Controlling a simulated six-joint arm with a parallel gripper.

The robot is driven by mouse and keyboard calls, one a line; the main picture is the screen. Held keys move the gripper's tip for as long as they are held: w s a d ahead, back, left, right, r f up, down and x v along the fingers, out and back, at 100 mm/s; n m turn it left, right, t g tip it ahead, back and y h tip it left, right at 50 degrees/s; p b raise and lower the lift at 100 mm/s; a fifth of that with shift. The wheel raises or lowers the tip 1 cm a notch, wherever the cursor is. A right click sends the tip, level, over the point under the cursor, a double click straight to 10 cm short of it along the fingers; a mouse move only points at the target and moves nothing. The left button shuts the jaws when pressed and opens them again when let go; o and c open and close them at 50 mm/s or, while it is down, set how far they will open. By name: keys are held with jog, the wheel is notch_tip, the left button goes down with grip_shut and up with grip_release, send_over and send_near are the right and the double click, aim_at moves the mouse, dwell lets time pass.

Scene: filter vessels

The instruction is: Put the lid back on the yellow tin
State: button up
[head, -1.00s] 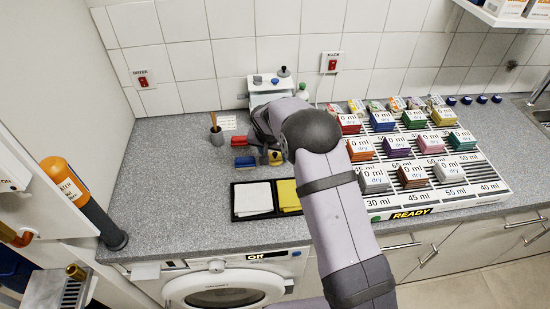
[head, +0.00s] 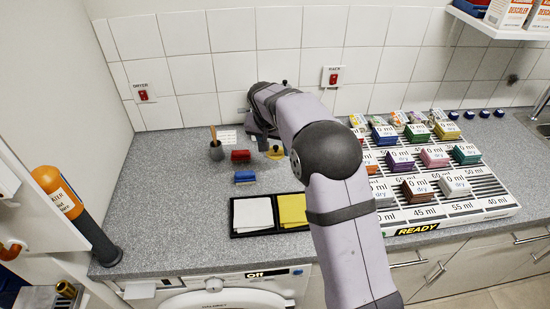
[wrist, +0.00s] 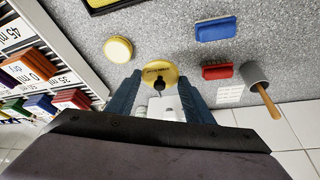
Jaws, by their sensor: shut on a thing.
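A round yellow lid (wrist: 164,72) with dark lettering and a dark knob sits between my fingertips in the wrist view. My gripper (wrist: 160,80) is shut on it, with a finger at either side. In the head view the lid (head: 276,155) shows just beside the end of my arm, above the counter. A round yellow tin (wrist: 118,49) with a paler top stands on the counter to the left of the lid in the wrist view, apart from it. My arm hides the tin in the head view. I cannot make out the tin's inside.
A red block (head: 240,155) and a blue block (head: 245,177) lie left of my gripper, with a grey cup (head: 216,151) holding a stick beyond. A black tray (head: 236,226) with white and yellow cloths lies in front. A slotted rack (head: 475,208) of coloured packs fills the right.

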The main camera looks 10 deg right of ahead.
jog(key=shift+r, duration=0.35)
jog(key=shift+d+p, duration=0.35)
jog(key=shift+d, duration=0.05)
jog(key=s+d+m+p, duration=0.1)
jog(key=d+p, duration=0.4)
jog(key=d, duration=0.3)
jog(key=shift+s+d+f, duration=0.3)
jog(key=shift+d+f, duration=0.1)
jog(key=shift+f, duration=0.05)
jog(key=shift+f, duration=0.1)
jog(key=shift+f+b, duration=1.6)
jog(key=shift+f, duration=0.7)
jog(key=shift+f+b, duration=0.65)
jog(key=shift+f, duration=0.1)
jog(key=shift+f+b, duration=0.15)
jog(key=shift+b, duration=0.55)
